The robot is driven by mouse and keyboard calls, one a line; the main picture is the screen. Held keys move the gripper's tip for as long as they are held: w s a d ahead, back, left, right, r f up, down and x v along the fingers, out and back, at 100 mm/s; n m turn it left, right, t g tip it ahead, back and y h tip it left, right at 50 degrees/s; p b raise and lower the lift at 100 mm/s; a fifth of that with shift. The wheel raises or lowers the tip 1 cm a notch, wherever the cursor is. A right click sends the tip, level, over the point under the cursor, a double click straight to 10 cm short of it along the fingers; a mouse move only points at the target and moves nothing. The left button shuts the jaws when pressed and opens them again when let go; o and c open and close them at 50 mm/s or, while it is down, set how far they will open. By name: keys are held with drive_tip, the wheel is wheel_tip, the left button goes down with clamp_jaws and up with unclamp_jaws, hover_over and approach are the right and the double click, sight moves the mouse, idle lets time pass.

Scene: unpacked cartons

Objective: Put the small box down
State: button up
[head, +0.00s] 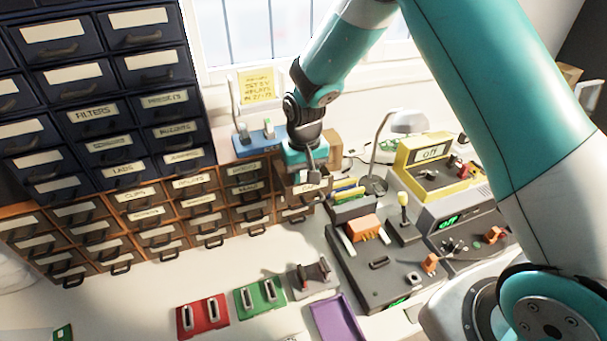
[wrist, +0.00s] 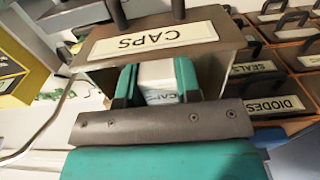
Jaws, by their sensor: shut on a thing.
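The small box (wrist: 157,76) is white with a grey printed label that appears to read "CAPS". My gripper (wrist: 157,82) is shut on it, one teal finger on each side, in the wrist view. The box is at an open drawer labelled CAPS (wrist: 112,47), just behind the drawer's front panel. In the head view my gripper (head: 312,172) points down at the pulled-out drawer (head: 302,190) at the right end of the brown drawer row.
Closed brown drawers (head: 160,218) lie to the left, with a dark cabinet (head: 95,95) above. A tray of coloured items (head: 350,197), a grey control panel (head: 385,270) and a lamp (head: 408,122) stand right of the drawer. Red (head: 203,315) and green (head: 260,297) plates lie in front.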

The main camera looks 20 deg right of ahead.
drive_tip(key=shift+f, duration=0.45)
drive_tip(key=shift+f, duration=0.15)
drive_tip(key=o, duration=0.9)
wheel_tip(320, 180, up, 12)
drive_tip(key=b, duration=0.3)
drive_tip(key=s+a+r+n+y, duration=0.1)
drive_tip(key=s+r+n, duration=0.1)
drive_tip(key=s, duration=0.7)
drive_tip(key=s+a+r+n+y, duration=0.1)
drive_tip(key=s+a+r+n, duration=0.1)
drive_tip(key=s, duration=0.7)
drive_tip(key=s+a+r+n+y, duration=0.1)
drive_tip(key=s+r+n+y, duration=0.1)
drive_tip(key=s, duration=0.7)
drive_tip(key=shift+s+a+r+n, duration=0.1)
drive_tip(key=shift+a+r+n, duration=0.15)
drive_tip(key=shift+r, duration=0.4)
drive_tip(key=shift+a+r+n, duration=0.15)
drive_tip(key=shift+r+n, duration=0.2)
drive_tip(key=shift+r, duration=0.25)
